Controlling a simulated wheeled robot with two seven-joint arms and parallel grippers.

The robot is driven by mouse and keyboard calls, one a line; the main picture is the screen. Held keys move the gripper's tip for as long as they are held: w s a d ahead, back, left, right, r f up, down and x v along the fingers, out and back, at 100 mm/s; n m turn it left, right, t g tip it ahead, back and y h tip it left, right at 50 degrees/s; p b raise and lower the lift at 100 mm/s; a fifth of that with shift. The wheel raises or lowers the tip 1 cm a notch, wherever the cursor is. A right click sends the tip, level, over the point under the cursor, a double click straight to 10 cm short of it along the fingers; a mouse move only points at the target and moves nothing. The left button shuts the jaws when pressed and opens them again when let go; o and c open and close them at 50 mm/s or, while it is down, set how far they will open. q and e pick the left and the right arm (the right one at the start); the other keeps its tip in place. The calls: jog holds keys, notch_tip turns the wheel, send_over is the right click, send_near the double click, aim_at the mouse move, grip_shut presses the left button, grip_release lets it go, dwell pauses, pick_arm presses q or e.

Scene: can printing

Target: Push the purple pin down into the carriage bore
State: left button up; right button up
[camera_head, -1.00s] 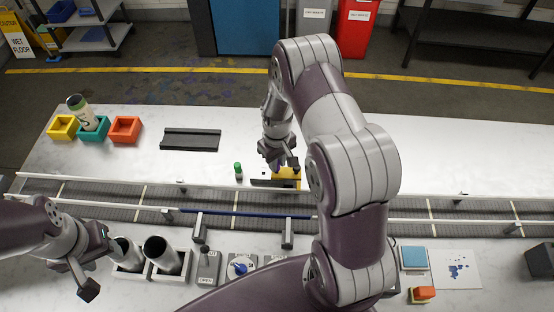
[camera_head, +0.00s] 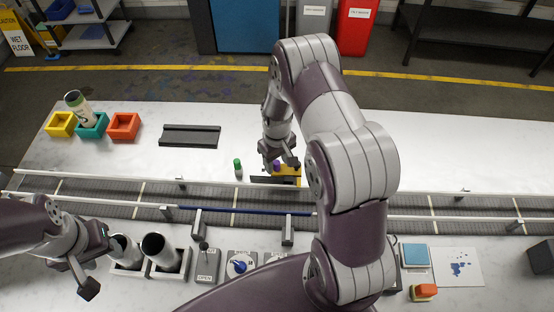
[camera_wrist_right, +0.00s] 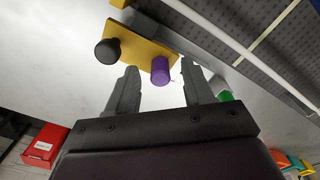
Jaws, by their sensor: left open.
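The purple pin (camera_head: 277,166) stands upright at the yellow carriage (camera_head: 291,170) on the table behind the conveyor. In the right wrist view the purple pin (camera_wrist_right: 160,71) rises at the edge of the yellow plate (camera_wrist_right: 140,47), near a black knob (camera_wrist_right: 107,51). My right gripper (camera_wrist_right: 162,88) is open, its fingers apart with the pin in line between them and clear space on both sides. It also shows in the head view (camera_head: 281,160), just above the carriage. The bore is hidden. My left gripper (camera_head: 92,268) is open and empty at the lower left.
A green-topped pin (camera_head: 238,167) stands left of the carriage. The conveyor (camera_head: 150,205) runs in front. A dark rail block (camera_head: 190,136) and coloured bins (camera_head: 123,127) lie to the left. Two cans (camera_head: 160,250) stand in a holder near the left gripper.

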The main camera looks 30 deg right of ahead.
aim_at(277, 162)
jog(key=shift+r, duration=0.1)
notch_tip(277, 162, up, 12)
jog(key=b, duration=0.3)
jog(key=shift+r, duration=0.25)
